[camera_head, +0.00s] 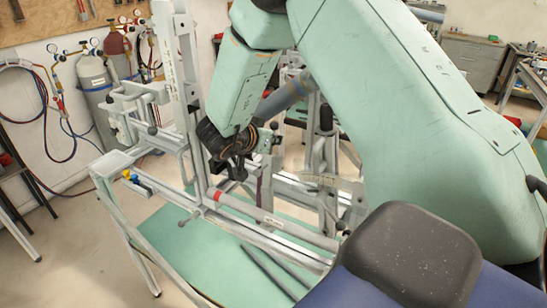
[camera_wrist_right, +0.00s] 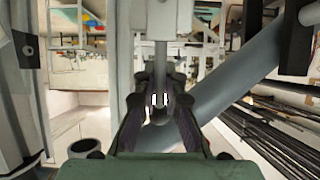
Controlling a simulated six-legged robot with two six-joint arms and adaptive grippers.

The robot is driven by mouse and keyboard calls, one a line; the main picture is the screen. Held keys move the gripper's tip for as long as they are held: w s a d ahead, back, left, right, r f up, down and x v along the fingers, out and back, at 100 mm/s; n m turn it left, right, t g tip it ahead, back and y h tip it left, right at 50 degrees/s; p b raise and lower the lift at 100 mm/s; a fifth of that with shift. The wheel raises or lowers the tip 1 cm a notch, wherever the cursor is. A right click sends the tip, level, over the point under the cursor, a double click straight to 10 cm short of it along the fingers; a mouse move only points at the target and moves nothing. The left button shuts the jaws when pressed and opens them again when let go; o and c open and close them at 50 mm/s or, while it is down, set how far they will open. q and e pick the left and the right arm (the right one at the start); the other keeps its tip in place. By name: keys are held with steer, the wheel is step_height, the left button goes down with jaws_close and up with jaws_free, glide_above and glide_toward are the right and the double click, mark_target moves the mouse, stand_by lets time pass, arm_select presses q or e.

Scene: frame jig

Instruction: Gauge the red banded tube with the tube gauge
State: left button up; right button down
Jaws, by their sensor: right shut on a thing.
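The red banded tube (camera_head: 283,221) is light grey with a red band near its left end. It lies along the jig's near lower side in the head view, and its right part runs toward my arm. My right gripper (camera_head: 238,167) is above and just past the band end, apart from the tube. In the right wrist view its fingers (camera_wrist_right: 160,98) are shut on a narrow grey rod-like thing (camera_wrist_right: 160,60). I cannot tell for sure whether this is the tube gauge; the fingers hide part of it. My left gripper is not in view.
The pale jig frame (camera_head: 120,160) has posts and clamps around the gripper. A thick grey tube (camera_wrist_right: 225,88) crosses diagonally close by in the wrist view. Dark rods (camera_wrist_right: 268,135) lie at right. Gas cylinders (camera_head: 97,85) stand by the back wall, with free floor in front.

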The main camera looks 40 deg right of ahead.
steer(key=shift+a, duration=0.1)
steer(key=shift+s+a+r+p, duration=0.2)
steer(key=shift+a+p, duration=0.2)
steer(key=shift+a, duration=0.65)
steer(key=shift+s, duration=0.1)
steer(key=shift+s+a+p, duration=0.25)
steer(key=shift+a+p, duration=0.3)
steer(key=shift+a, duration=0.6)
